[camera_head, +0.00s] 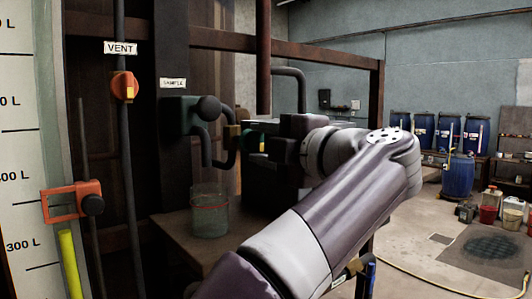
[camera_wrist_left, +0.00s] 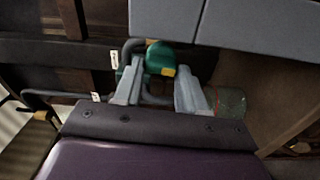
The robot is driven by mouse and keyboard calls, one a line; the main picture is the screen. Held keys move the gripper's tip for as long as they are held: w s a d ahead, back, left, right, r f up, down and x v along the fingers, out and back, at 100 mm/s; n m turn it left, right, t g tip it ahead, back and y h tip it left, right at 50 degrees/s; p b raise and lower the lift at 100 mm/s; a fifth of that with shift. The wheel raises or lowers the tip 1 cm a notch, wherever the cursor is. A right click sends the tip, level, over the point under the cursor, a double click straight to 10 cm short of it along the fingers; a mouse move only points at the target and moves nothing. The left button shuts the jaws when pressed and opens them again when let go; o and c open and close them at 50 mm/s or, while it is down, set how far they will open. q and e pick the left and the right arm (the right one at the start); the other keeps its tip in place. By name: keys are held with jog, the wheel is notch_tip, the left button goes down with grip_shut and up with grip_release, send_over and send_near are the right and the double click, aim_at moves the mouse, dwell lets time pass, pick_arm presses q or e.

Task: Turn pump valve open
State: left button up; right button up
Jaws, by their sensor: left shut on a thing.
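My left gripper (camera_head: 250,132) reaches in from the right in the head view, against the dark equipment beside the sample pipe. In the left wrist view its two fingers (camera_wrist_left: 158,92) stand either side of a rounded green valve knob (camera_wrist_left: 160,58) with yellow marks, and are shut on it. A bit of teal and yellow on the knob (camera_head: 262,147) shows by the gripper in the head view; the rest is hidden. No readable label shows on this knob, so I cannot tell its setting or confirm it is the pump valve. My right gripper is not in view.
An orange valve (camera_head: 125,86) labelled VENT and a dark green sample valve (camera_head: 188,115) are at left. A clear beaker (camera_head: 210,215) stands on the bench below. An orange clamp (camera_head: 70,202) is by the level scale. Blue drums (camera_head: 458,175) stand far right.

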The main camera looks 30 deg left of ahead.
pick_arm(q)
jog(key=shift+n, duration=0.6)
jog(key=o, duration=0.8)
jog(key=b+v, duration=0.1)
jog(key=v, duration=1.1)
jog(key=shift+s+d, duration=0.2)
jog(key=shift+d, duration=0.05)
